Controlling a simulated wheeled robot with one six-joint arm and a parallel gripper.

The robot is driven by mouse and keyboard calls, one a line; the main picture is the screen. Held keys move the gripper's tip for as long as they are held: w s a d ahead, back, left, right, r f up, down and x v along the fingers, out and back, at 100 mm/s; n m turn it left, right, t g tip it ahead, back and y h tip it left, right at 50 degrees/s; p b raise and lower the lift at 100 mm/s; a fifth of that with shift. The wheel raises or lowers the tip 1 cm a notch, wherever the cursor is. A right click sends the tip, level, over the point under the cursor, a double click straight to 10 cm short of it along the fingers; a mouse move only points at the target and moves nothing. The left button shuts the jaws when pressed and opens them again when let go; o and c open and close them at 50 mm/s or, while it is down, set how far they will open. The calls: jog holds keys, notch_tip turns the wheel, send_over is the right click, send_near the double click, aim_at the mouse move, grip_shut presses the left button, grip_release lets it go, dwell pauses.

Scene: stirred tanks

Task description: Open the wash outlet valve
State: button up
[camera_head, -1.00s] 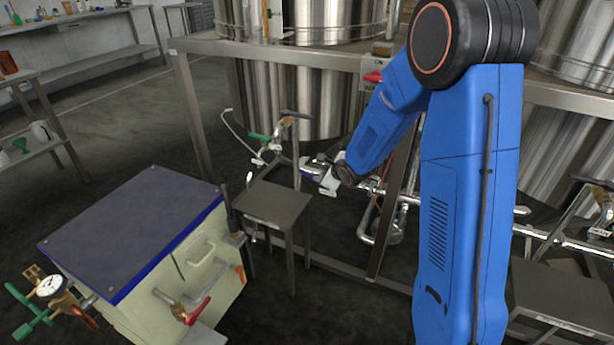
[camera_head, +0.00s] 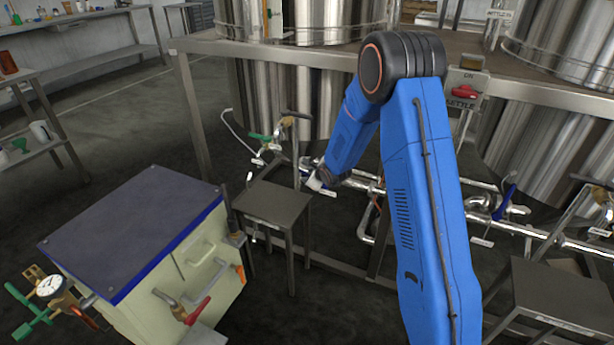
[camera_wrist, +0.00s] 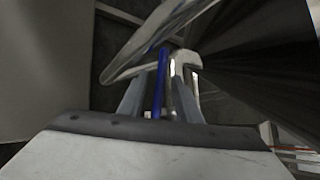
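A slim blue valve handle (camera_wrist: 160,82) stands between the two fingers of my gripper (camera_wrist: 160,97) in the wrist view. Dark gaps show beside the handle, so the fingers look open around it and not closed on it. A shiny pipe (camera_wrist: 170,35) runs just beyond the fingers. In the head view my gripper (camera_head: 317,184) is low at the pipework under the left tank, right of the small grey table. The handle there is mostly hidden by my gripper and arm. I cannot read a tag that names this valve as the wash outlet.
Another blue valve handle (camera_head: 507,197) is on the pipes at right. A red switch (camera_head: 464,92) marked SETTLE is on the frame. A green-handled valve (camera_head: 259,137) is at left of the pipes. The small grey table (camera_head: 272,203) and frame legs crowd my gripper.

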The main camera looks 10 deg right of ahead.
jog(key=shift+x, duration=1.15)
grip_shut()
